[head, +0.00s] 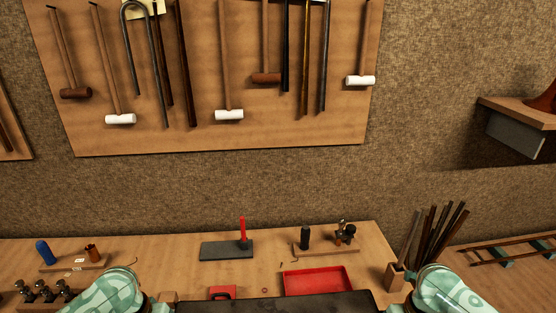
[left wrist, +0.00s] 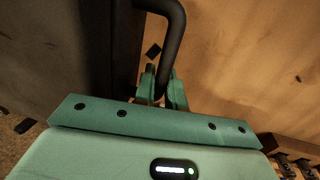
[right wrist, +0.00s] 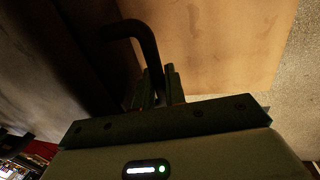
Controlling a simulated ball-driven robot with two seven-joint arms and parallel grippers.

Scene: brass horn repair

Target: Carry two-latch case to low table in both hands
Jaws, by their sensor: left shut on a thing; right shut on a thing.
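The dark two-latch case (head: 280,305) shows only as a strip at the bottom middle of the head view, between my two arms. Its dark side fills the left of the left wrist view (left wrist: 100,45) and of the right wrist view (right wrist: 50,65). My left gripper (left wrist: 163,88) is shut on a bent black end handle (left wrist: 176,28) of the case. My right gripper (right wrist: 158,88) is shut on the other black handle (right wrist: 146,45). The latches are out of sight. I cannot identify the low table in any view.
A wooden workbench (head: 175,250) lies beyond the case. It carries a red tray (head: 318,280), a dark slab with a red-handled tool (head: 242,230), small tool blocks and a holder of dark rods (head: 440,235). A tool board (head: 190,80) hangs on the wall; a shelf (head: 515,108) is at right.

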